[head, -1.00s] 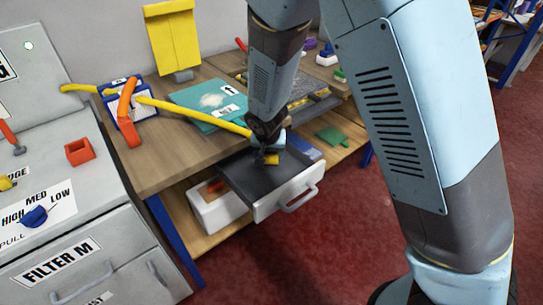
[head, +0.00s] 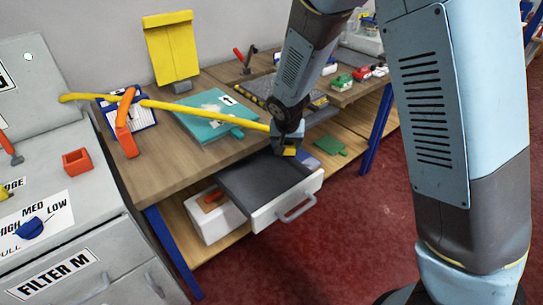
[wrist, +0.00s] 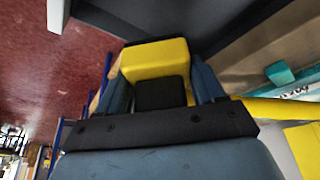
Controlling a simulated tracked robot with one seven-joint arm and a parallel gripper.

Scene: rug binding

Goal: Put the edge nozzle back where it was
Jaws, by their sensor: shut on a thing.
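My gripper (head: 288,147) is shut on a yellow block with a black part, which I take to be the edge nozzle (head: 289,152). In the wrist view the yellow nozzle (wrist: 155,60) sits between the two fingers (wrist: 162,90). In the head view it is over the back right part of the open drawer (head: 255,178), near the table edge. A long yellow hose (head: 205,112) runs from the left to my gripper. I cannot tell whether it joins the nozzle or passes behind it.
A grey cabinet (head: 40,100) stands left. Red floor is free in front.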

